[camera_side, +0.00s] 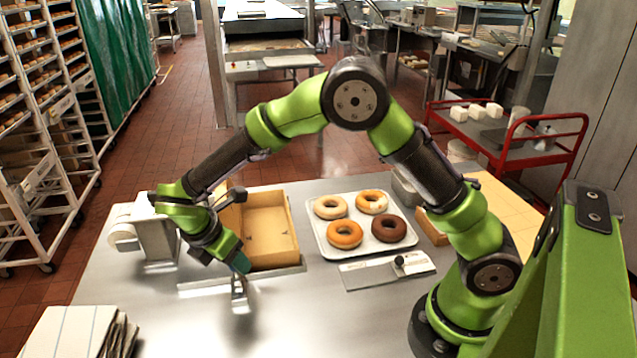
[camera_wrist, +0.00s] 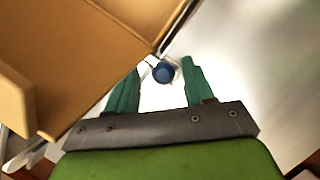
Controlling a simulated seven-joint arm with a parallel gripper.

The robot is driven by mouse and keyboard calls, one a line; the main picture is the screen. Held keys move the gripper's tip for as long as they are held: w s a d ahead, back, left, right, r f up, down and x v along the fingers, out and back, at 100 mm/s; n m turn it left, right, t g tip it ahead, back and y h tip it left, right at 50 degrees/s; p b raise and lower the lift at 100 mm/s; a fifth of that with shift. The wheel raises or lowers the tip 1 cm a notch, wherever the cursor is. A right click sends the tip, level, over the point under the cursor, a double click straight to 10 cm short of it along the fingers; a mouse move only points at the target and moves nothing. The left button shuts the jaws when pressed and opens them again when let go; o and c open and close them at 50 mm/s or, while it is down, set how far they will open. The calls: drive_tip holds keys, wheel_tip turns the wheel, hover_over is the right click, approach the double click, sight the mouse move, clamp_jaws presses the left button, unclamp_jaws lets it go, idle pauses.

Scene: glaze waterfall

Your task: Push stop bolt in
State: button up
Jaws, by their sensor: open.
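In the wrist view, a round dark blue knob (camera_wrist: 163,73), which looks like the stop bolt's head, lies between the tips of my green fingers. My gripper (camera_wrist: 159,67) is open, with a finger on each side of the knob and pale gaps between. In the side view my gripper (camera_side: 240,264) points down at the front edge of a tan open box (camera_side: 284,262), just above a small metal bracket (camera_side: 239,292). The bolt itself is hidden or too small to tell there. How far it stands out cannot be seen.
A white tray (camera_side: 321,243) of several doughnuts stands right of the box. A metal plate with a black knob (camera_side: 400,262) lies before it. A white-and-grey device (camera_side: 150,236) stands left of the box, and folded cloths (camera_side: 75,330) lie front left. The front middle tabletop is clear.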

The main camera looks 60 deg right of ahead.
drive_tip(key=v, duration=1.6)
drive_tip(key=shift+r, duration=0.35)
drive_tip(key=s+d+r+m+t+y, duration=0.1)
drive_tip(key=s+d+m+t+y, duration=0.2)
drive_tip(key=s+d+m, duration=0.4)
drive_tip(key=s+d+r+m+t+y, duration=0.2)
drive_tip(key=s+d+m, duration=0.5)
drive_tip(key=s+m, duration=0.5)
drive_tip(key=m+t+y, duration=0.1)
drive_tip(key=m+t, duration=0.1)
drive_tip(key=m, duration=0.1)
drive_tip(key=shift+d+y, duration=0.3)
drive_tip(key=shift+d, duration=0.1)
